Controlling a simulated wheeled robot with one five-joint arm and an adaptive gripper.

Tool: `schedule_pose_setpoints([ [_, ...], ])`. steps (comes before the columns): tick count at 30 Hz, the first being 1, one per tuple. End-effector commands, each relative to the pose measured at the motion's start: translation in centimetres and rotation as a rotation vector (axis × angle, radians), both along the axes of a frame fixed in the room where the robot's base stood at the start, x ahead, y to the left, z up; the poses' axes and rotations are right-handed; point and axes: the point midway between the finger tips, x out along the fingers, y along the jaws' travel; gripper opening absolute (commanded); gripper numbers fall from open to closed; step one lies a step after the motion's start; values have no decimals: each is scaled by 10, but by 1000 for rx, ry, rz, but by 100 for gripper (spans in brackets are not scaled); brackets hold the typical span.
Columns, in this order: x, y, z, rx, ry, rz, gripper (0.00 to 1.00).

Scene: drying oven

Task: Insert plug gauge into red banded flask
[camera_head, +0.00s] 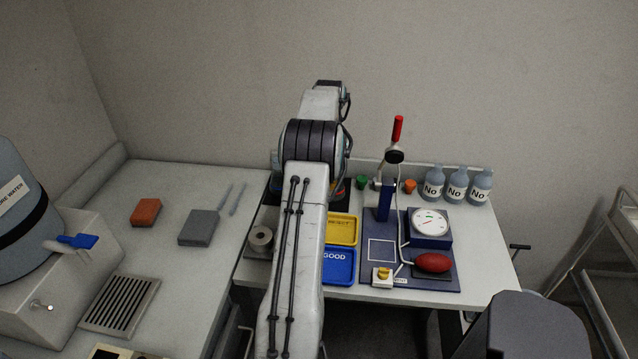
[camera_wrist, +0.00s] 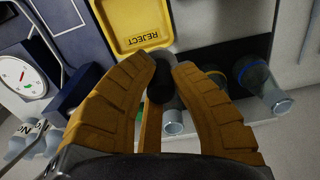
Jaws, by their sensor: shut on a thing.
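My gripper (camera_wrist: 166,62) shows in the wrist view, its two orange fingers closed around a dark, rounded piece (camera_wrist: 160,82) that appears to be the plug gauge. Only its dark end shows clearly; the rest is hidden or unclear. A clear flask neck (camera_wrist: 173,122) stands just behind and below the held piece, with its band hidden. I cannot make out a red band in the wrist view. In the head view my arm hides the gripper and the flasks.
The yellow REJECT tray (camera_head: 341,229) and blue GOOD tray (camera_head: 339,266) lie right of my arm. A blue stand with a dial gauge (camera_head: 430,222), a red bulb (camera_head: 433,263) and several bottles (camera_head: 457,187) fill the bench's right side. The left bench has clear room.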

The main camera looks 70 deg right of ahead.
Motion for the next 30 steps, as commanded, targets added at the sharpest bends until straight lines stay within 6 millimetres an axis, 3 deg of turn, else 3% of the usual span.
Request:
schedule_pose_setpoints([
  [22, -2, 0, 32, -1, 0, 0, 0],
  [30, -2, 0, 35, 0, 0, 0, 0],
])
